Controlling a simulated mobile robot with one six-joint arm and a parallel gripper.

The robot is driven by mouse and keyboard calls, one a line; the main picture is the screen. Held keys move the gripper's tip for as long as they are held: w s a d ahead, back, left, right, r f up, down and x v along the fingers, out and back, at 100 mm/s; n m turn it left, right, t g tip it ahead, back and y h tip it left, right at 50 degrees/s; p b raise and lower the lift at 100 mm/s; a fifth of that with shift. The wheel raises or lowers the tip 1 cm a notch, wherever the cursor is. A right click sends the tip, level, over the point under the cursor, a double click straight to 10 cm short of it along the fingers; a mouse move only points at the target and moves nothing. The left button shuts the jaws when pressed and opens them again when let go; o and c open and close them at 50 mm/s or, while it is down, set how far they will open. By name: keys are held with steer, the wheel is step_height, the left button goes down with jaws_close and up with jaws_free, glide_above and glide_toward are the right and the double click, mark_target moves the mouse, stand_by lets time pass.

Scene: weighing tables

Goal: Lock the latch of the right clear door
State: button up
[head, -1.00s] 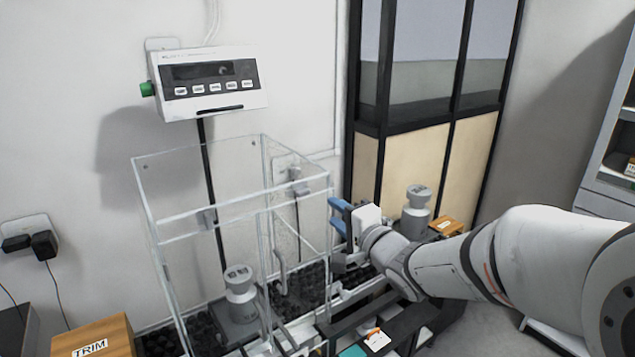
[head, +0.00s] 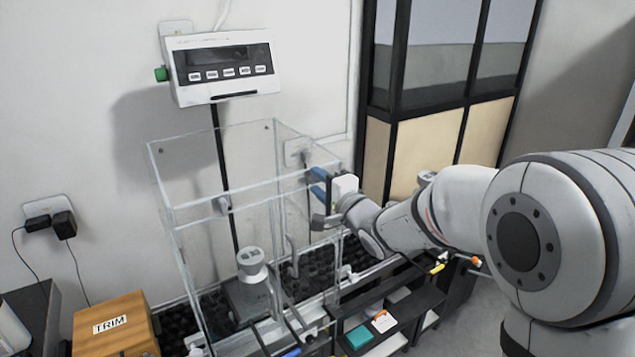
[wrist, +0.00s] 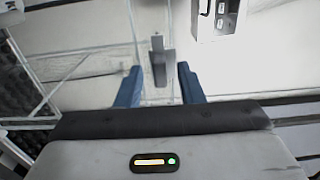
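The clear case (head: 222,200) stands on a dark base against the wall. Its right clear door (head: 305,225) is the right side panel, with a bar handle (head: 291,256). My gripper (head: 319,182) is at that panel's upper far part, level and pointing left in the head view. In the wrist view my gripper (wrist: 158,76) is open, its two blue fingers apart. A small grey latch (wrist: 158,62) shows between and just beyond the fingertips, with visible gaps on both sides. I see no contact. In the head view the latch is hidden or too small to tell.
A grey weight (head: 252,264) stands inside the case. A white readout (head: 222,68) hangs on the wall above. A wooden TRIM box (head: 115,325) is at lower left. A dark shelf unit (head: 385,325) with small items stands below my arm.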

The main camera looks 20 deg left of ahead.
steer(key=shift+c, duration=0.2)
jaws_close()
steer(key=shift+a, duration=0.2)
steer(key=shift+d+f, duration=0.1)
steer(key=shift+d+f+n+b, duration=0.1)
steer(key=shift+f+n+b, duration=0.05)
steer(key=shift+n+b, duration=7.65)
steer(key=shift+n+p, duration=1.15)
steer(key=shift+n, duration=0.05)
